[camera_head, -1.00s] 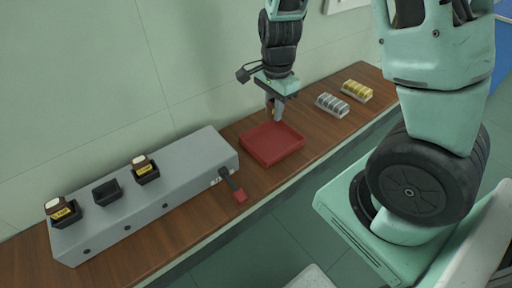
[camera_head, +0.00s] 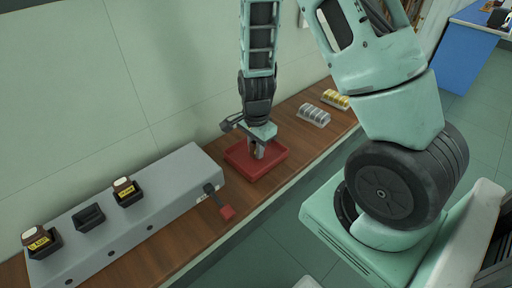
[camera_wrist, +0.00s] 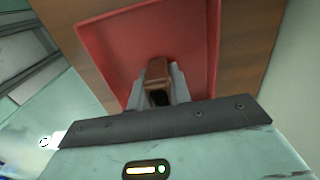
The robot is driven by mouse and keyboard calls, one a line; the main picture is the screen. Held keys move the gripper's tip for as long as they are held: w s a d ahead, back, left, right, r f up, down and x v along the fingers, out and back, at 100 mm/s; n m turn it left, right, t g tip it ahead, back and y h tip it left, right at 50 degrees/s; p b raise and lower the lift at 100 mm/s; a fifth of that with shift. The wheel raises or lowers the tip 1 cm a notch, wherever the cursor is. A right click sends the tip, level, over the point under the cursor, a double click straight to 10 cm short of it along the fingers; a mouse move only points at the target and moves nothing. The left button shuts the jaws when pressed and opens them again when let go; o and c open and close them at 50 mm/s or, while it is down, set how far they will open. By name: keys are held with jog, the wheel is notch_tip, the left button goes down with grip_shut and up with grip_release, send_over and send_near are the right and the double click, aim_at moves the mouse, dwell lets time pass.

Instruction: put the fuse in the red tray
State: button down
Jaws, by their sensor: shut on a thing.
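The red tray (camera_head: 278,163) lies on the wooden bench, to the right of the grey box. My gripper (camera_head: 257,153) is over the tray and points down into it. In the wrist view my gripper (camera_wrist: 160,88) is shut on a brown fuse (camera_wrist: 157,70), which shows between the fingers. The red tray (camera_wrist: 110,40) fills the view behind the fuse. I cannot tell whether the fuse touches the tray floor. In the head view the fuse is mostly hidden by the fingers.
A grey box (camera_head: 150,195) holds two labelled fuses (camera_head: 38,238) (camera_head: 125,187) and an empty black socket (camera_head: 89,217) between them. A red-ended lever (camera_head: 227,212) sticks out at its right end. Clear (camera_head: 314,115) and yellow (camera_head: 336,99) racks stand farther along the bench.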

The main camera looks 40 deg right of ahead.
jog(key=shift+f, duration=0.2)
jog(key=c, duration=1.3)
grip_release()
jog(key=shift+r, duration=0.15)
notch_tip(320, 180, up, 12)
jog(key=shift+f, duration=0.2)
jog(key=shift+a+r, duration=0.25)
jog(key=s+a+r+n+y, duration=0.1)
jog(key=s+a+r+n, duration=0.25)
jog(key=a+n, duration=0.4)
jog(key=s+a+r+n, duration=0.2)
jog(key=s+a+n, duration=0.3)
jog(key=a, duration=0.4)
jog(key=s+a+r+n, duration=0.2)
jog(key=s+a+n, duration=0.3)
jog(key=s+n, duration=0.4)
jog(key=n, duration=0.4)
jog(key=shift+s+a, duration=0.15)
jog(key=shift+a, duration=0.15)
